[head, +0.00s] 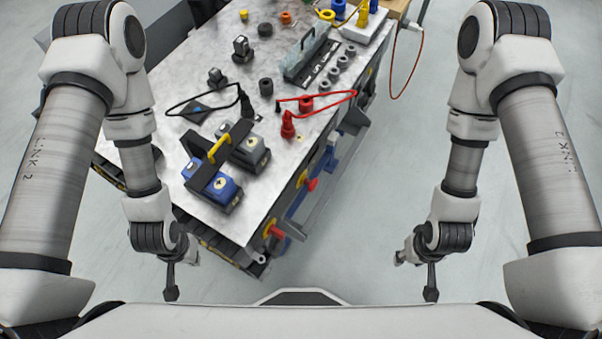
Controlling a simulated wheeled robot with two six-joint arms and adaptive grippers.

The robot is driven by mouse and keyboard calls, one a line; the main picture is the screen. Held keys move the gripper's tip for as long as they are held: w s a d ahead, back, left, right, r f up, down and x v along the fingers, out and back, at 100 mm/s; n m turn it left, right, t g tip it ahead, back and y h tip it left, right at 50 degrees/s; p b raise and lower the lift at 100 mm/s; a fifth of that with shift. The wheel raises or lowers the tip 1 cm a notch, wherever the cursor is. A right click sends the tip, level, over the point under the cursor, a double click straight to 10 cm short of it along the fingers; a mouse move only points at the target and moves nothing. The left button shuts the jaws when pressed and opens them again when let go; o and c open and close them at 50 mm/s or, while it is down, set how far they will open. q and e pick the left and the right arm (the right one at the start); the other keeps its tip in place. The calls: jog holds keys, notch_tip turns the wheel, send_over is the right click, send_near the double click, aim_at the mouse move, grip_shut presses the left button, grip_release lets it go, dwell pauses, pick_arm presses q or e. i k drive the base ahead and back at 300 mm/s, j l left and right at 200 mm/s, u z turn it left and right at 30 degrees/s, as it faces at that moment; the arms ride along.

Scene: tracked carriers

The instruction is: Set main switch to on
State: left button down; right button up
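On the side of the metal-topped carrier (215,110) are two red knobs, one nearer the front corner (277,233) and one farther back (312,184). I cannot tell which of them, if either, is the main switch, and no on or off marking is readable. My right gripper (416,276) hangs over the floor to the right of the carrier, with its fingers apart and empty. My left gripper (183,274) hangs by the carrier's near left end, with its fingers apart and empty. Both grippers are away from the knobs.
A blue and a grey block with a yellow handle (216,172) stand on the near end of the top. A red plug (288,126), black cables and several dark cylinders lie behind. A grey-green housing (308,55) stands farther back. The floor (350,250) between the carrier and my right arm is clear.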

aim_at(276, 231)
jog(key=k+j, duration=0.2)
jog(key=k, duration=0.35)
jog(key=u, duration=0.3)
jog(key=l+u, duration=0.4)
jog(key=l, duration=0.25)
jog(key=l+u, duration=0.35)
jog(key=l, duration=0.3)
jog(key=k+l+u, duration=0.1)
jog(key=l+u, duration=0.3)
jog(key=l, duration=0.2)
jog(key=k+l, duration=0.1)
jog(key=l, duration=0.7)
jog(key=k+l, duration=0.15)
jog(key=l, duration=0.3)
jog(key=k+l+u, duration=0.1)
jog(key=l, duration=0.3)
jog(key=k+l, duration=0.1)
jog(key=l, duration=0.3)
